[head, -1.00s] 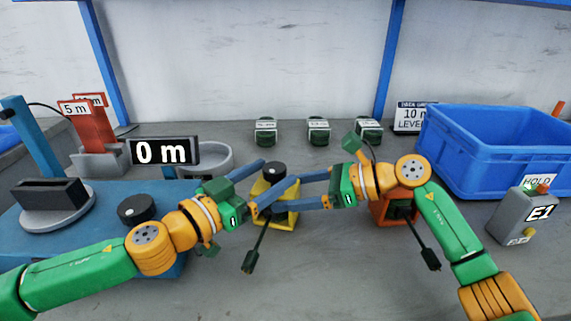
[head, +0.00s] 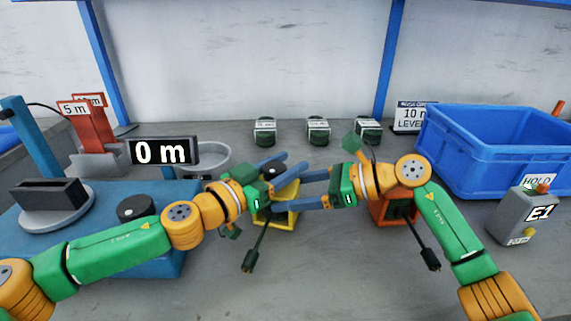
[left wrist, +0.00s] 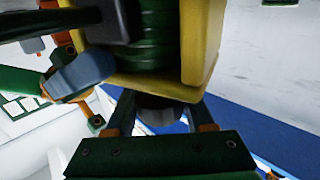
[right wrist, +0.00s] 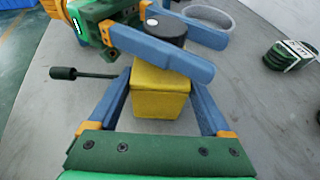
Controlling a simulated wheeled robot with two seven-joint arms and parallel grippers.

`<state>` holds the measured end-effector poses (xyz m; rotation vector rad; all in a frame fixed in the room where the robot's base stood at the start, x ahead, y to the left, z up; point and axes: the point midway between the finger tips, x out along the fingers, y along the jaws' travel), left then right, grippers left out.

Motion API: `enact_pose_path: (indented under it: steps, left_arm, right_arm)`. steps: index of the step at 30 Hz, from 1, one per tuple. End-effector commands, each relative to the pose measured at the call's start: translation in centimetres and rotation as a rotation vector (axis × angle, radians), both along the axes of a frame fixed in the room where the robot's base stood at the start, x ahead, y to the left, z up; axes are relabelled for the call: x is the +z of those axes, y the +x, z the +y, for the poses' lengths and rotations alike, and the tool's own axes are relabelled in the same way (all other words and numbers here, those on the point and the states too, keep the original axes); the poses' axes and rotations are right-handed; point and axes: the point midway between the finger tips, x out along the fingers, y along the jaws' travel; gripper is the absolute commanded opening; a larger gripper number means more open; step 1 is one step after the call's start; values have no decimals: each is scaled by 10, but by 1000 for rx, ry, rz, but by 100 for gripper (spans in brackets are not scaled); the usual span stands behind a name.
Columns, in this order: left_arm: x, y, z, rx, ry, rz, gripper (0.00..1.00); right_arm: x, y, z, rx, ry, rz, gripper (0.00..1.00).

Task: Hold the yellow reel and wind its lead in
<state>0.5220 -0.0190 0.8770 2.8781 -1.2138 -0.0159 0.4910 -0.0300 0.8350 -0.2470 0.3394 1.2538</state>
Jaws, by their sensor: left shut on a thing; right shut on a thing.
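The yellow reel (head: 289,216) stands upright on the bench in the middle of the head view, with a black knob (right wrist: 164,29) on top. Its dark lead (head: 252,255) hangs out toward the front and ends in a plug; it also shows in the right wrist view (right wrist: 85,74). My right gripper (head: 299,192) is shut on the yellow body from the right, one finger on each side. My left gripper (head: 289,163) is shut on the knob above the reel. In the left wrist view the knob (left wrist: 160,112) sits between its fingers, with green winding in the yellow frame.
An orange reel (head: 384,210) with its own lead (head: 430,257) stands under my right wrist. A blue bin (head: 480,165) and grey E1 box (head: 520,218) are at right. A blue machine (head: 150,262) with a "0 m" display (head: 163,151) is at left. Several dark coils (head: 317,131) lie behind.

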Motion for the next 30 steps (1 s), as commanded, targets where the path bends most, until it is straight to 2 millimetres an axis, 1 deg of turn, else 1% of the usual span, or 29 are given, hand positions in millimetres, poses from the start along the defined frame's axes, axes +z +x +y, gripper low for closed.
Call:
enact_pose_path:
  steps: [9, 12, 16, 23, 24, 27, 30]
  left_arm:
    - [0, -5, -4, -291, -3, -7, 0]
    - [0, -7, -5, -350, -4, -9, 0]
    - [0, -9, -5, -382, -4, -10, 0]
    - [0, -9, -5, -382, -4, -10, 0]
    - [0, -9, -5, -382, -4, -10, 59]
    - [0, -9, -5, -383, -4, -10, 84]
    - [0, -9, -5, -383, -4, -10, 84]
  right_arm:
    - [1, -1, 1, 3, 0, -3, 20]
    - [1, -1, 1, 4, 0, -3, 20]
    - [1, -1, 1, 4, 1, -3, 20]
    - [1, -1, 1, 4, 1, -2, 20]
    - [1, -1, 1, 4, 1, -2, 20]
    - [1, -1, 1, 3, 1, -3, 20]
    - [1, 0, 1, 3, 0, -2, 20]
